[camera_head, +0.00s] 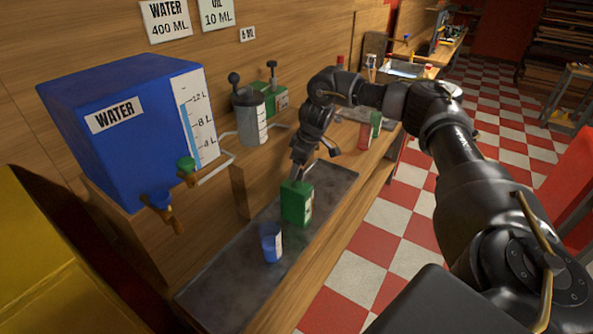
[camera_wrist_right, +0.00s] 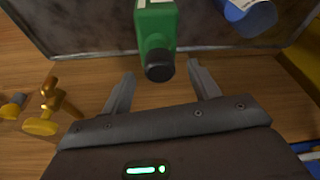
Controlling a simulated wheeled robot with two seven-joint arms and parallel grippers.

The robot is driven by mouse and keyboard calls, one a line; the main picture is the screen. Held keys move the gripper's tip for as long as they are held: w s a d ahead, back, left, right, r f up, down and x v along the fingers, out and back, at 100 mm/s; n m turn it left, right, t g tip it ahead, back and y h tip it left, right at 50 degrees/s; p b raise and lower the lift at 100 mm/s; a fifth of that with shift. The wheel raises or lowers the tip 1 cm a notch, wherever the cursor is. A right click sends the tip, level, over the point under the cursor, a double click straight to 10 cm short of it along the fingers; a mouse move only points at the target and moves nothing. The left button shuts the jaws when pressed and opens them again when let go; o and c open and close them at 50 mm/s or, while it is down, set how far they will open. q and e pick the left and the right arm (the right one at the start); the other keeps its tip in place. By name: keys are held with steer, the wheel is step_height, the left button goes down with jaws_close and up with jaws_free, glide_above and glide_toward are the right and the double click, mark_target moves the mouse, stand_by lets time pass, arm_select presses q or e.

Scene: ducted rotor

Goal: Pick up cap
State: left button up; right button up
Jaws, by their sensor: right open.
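The green bottle (camera_head: 297,205) stands on the dark metal tray (camera_head: 228,272) in the head view. Its dark cap (camera_wrist_right: 159,67) shows in the right wrist view at the neck of the bottle (camera_wrist_right: 157,25). In the head view I cannot make out the cap, since my gripper covers the bottle's top. My right gripper (camera_head: 297,178) is just above the bottle. In the right wrist view the gripper (camera_wrist_right: 161,76) is open, with one finger on each side of the cap and a gap to both. My left gripper is not in view.
A blue cup (camera_head: 271,243) stands on the tray near the bottle. A big blue water tank (camera_head: 115,125) with taps stands on the left, and a grey canister (camera_head: 250,118) stands behind. A red and a green container stand farther along the bench.

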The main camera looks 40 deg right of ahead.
steer(key=shift+w+f, duration=0.15)
steer(key=shift+f, duration=0.55)
steer(key=c, duration=1.1)
steer(key=shift+o, duration=0.2)
steer(key=shift+r, duration=0.15)
